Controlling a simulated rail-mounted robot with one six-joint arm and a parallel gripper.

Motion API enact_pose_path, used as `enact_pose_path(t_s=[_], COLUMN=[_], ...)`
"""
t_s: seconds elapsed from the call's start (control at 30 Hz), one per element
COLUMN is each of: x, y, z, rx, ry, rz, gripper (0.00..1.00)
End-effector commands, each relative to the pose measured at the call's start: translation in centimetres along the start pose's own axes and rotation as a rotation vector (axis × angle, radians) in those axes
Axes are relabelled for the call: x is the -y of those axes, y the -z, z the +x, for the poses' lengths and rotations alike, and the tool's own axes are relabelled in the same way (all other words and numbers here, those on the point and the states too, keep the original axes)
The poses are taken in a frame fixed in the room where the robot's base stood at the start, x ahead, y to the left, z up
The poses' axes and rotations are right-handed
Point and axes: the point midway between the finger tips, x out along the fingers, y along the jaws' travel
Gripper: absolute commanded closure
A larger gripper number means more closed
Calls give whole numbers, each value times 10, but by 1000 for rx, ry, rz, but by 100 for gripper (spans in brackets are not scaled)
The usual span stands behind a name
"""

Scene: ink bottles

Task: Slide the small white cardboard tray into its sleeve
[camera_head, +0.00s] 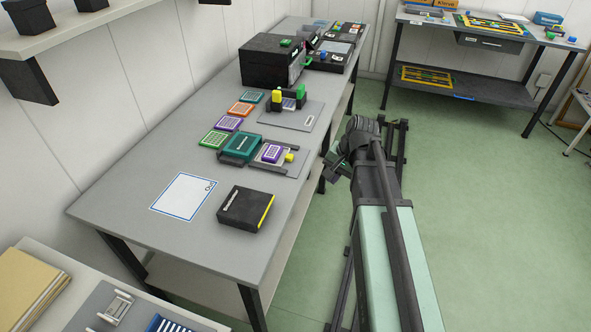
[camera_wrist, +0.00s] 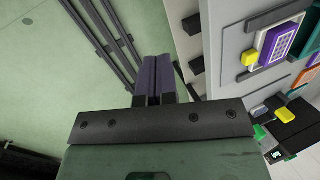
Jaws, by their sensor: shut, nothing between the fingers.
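A small white tray (camera_head: 262,159) holding a purple block (camera_head: 271,153) with a pale grid on top sits on a grey fixture plate on the bench. A teal box (camera_head: 240,147), apparently the sleeve, stands just left of the tray; its opening is hidden. A yellow block (camera_head: 290,157) is at the tray's right end. In the wrist view the purple block (camera_wrist: 284,42) and the yellow block (camera_wrist: 250,58) show at upper right. My gripper (camera_wrist: 153,80) is shut and empty. In the head view my gripper (camera_head: 335,164) hangs beyond the bench's right edge, apart from the tray.
Green, purple and orange cards (camera_head: 241,109) lie behind the teal box. Another fixture plate (camera_head: 297,117) with yellow and green blocks is farther back. A black box (camera_head: 245,208) and a white outlined sheet (camera_head: 184,194) lie nearer.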

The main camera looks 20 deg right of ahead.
Motion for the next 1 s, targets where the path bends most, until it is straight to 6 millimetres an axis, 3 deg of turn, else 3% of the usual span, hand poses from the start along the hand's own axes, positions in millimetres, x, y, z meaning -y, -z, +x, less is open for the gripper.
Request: enact_pose_path(t_s=[0.03,0.17,0.3,0.4,0.67,1.0], x=[-2,10,40,44,45,73], y=[36,90,103,101,101,100], z=[12,2,-13,-15,-8,55], rx=[11,115,291,349,359,359], ry=[80,284,390,393,383,382], rz=[190,734,1183,1351,1402,1399], gripper=[100,100,100,100,100,100])
